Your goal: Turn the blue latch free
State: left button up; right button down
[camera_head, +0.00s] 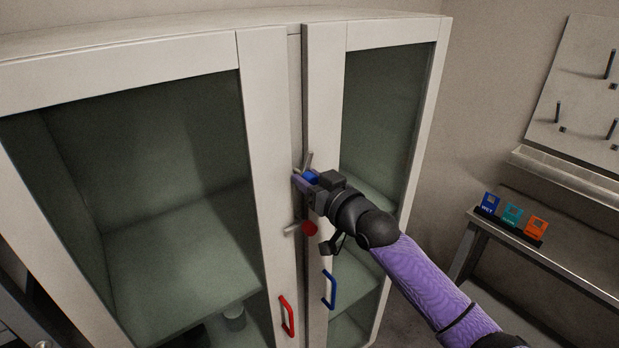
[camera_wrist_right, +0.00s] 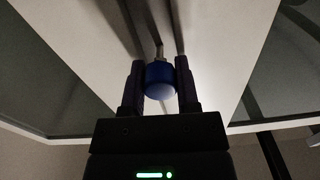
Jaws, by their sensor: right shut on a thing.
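The blue latch (camera_head: 311,177) is a round blue knob with a metal bar on the cabinet's front, near the seam between the two doors. My right gripper (camera_head: 304,181) reaches it from the right and is shut on it. In the right wrist view the blue knob (camera_wrist_right: 160,80) sits between the two fingers (camera_wrist_right: 159,82), with its metal bar (camera_wrist_right: 158,48) beyond it. Part of the latch is hidden by the gripper in the head view. A red latch (camera_head: 309,228) with a metal bar is just below. My left gripper is not in view.
The left door has a red handle (camera_head: 287,316) and the right door a blue handle (camera_head: 329,290). Both glass doors look closed. A side table (camera_head: 560,268) at right carries blue, teal and orange cards in a black holder. A pegboard (camera_head: 585,85) hangs above.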

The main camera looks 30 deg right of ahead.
jog(key=shift+n+p, duration=0.5)
jog(key=shift+n, duration=1.4)
jog(key=shift+c, duration=1.7)
grip_release()
jog(key=s, duration=1)
jog(key=shift+d+b, duration=0.3)
jog(key=shift+d, duration=0.1)
jog(key=shift+f, duration=0.15)
